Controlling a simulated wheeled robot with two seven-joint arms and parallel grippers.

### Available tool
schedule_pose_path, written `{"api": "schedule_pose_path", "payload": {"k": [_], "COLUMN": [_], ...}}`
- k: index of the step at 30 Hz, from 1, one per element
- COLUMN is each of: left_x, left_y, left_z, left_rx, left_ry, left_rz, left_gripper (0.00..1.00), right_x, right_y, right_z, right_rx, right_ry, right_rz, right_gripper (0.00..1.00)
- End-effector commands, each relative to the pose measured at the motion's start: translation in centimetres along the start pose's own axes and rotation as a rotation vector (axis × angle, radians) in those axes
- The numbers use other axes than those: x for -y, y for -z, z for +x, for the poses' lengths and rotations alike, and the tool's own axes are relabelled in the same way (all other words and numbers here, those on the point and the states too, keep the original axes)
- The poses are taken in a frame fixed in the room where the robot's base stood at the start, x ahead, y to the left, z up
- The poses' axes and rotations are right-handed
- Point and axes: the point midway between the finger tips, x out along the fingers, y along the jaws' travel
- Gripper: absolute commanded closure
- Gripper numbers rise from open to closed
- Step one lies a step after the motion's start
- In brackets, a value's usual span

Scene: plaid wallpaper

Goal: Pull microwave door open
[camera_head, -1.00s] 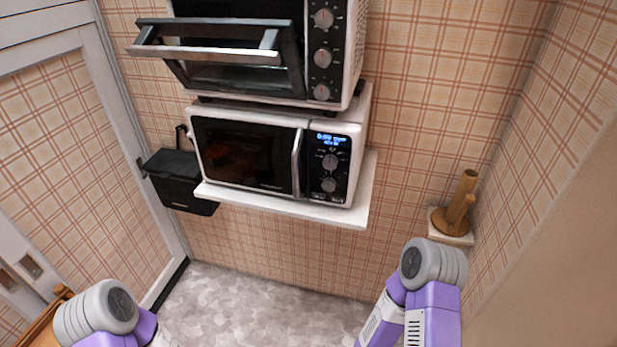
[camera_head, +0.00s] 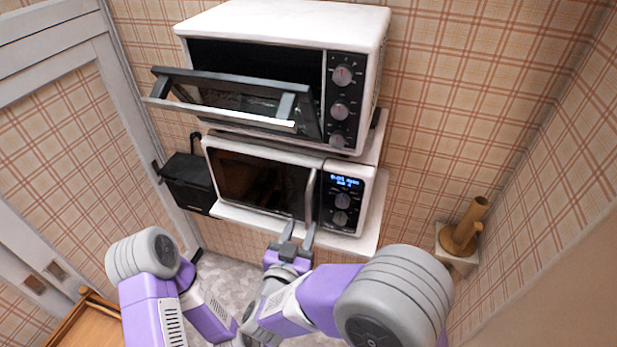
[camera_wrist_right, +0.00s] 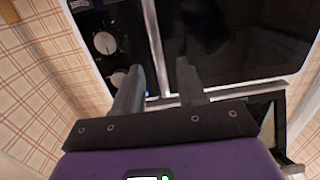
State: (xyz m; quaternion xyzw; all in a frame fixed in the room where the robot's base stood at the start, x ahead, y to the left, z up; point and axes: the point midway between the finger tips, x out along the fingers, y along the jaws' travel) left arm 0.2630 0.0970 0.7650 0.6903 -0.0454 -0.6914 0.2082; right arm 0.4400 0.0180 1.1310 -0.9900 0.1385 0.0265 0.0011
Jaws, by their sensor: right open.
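The microwave (camera_head: 265,180) is white with a dark glass door and stands on a white wall shelf. Its door looks shut, and its upright pale handle (camera_head: 311,193) is beside the control panel. In the right wrist view the handle (camera_wrist_right: 152,40) runs down toward the space between my fingers. My right gripper (camera_head: 298,230) is open and empty, its fingertips close to the handle's lower end. It also shows in the right wrist view (camera_wrist_right: 158,82). I cannot tell whether the fingers touch the handle. My left arm is at the lower left, but its gripper does not show.
A toaster oven (camera_head: 285,25) stands above the microwave, its glass door (camera_head: 230,98) tilted open and sticking out. A black box (camera_head: 188,182) hangs left of the microwave. A wooden holder (camera_head: 462,238) is on the right wall. The white shelf (camera_head: 370,235) juts out below the microwave.

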Motion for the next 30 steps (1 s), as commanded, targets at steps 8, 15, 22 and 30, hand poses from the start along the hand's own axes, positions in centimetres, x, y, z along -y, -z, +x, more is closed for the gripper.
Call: {"api": "schedule_pose_path", "payload": {"k": [8,15,22,30], "left_x": [-0.2,-0.2,-0.3,-0.3], "left_y": [-0.1,-0.1,-0.1,-0.1], "left_z": [-0.6,-0.7,-0.8,-0.8], "left_rx": [0.002,0.002,0.001,0.001], "left_ry": [0.0,0.0,0.0,0.0], "left_rz": [0.0,0.0,0.0,0.0], "left_gripper": [0.4,0.4,0.4,0.4], "right_x": [-0.1,-0.2,-0.2,-0.2], "right_y": [2.8,2.9,3.0,3.0], "right_z": [0.0,3.8,5.8,6.0], "right_rx": [-0.052,-0.051,-0.051,-0.051], "right_ry": [-0.043,-0.04,-0.038,-0.036], "right_rz": [0.005,0.004,0.005,0.005], "right_gripper": [0.6,0.6,0.6,0.6]}}
